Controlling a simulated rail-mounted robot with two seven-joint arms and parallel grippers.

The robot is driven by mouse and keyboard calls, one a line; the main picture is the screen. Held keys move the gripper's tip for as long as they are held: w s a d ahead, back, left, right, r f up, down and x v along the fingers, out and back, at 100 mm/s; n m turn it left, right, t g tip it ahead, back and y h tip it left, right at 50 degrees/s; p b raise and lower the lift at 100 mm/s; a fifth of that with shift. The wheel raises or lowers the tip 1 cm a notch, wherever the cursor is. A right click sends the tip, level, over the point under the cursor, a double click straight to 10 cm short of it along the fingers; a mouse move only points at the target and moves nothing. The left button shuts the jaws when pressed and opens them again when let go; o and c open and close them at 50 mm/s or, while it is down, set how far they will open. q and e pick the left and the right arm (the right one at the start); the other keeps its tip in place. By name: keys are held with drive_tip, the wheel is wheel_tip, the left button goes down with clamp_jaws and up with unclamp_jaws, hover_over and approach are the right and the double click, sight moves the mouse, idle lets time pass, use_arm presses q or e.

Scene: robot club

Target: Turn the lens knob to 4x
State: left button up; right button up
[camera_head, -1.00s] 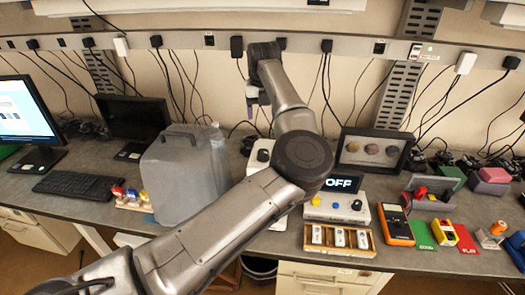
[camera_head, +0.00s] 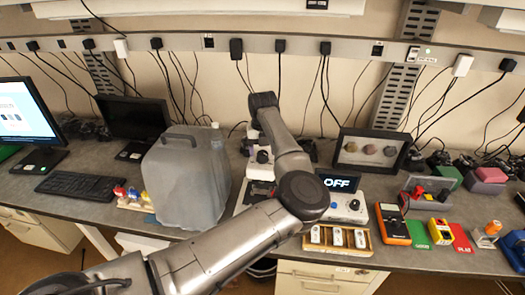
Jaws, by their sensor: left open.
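A pale device (camera_head: 262,170) with dark knobs stands on the bench behind my left forearm. Much of it is covered by the arm, and I cannot read any lens marking such as 4x on it. My left gripper (camera_head: 252,148) points down at this device from above. It is open, but its fingertips are small and dark, and I cannot tell whether they touch a knob. My right gripper is not in view.
A large grey jug (camera_head: 185,180) stands close left of the arm. A box with an OFF display (camera_head: 341,183) and a wooden tray (camera_head: 338,246) are to the right. A framed display (camera_head: 371,150) stands behind. An orange multimeter (camera_head: 393,224) lies farther right.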

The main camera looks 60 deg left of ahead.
use_arm(q)
drive_tip(key=shift+f, duration=0.65)
drive_tip(key=shift+c, duration=0.5)
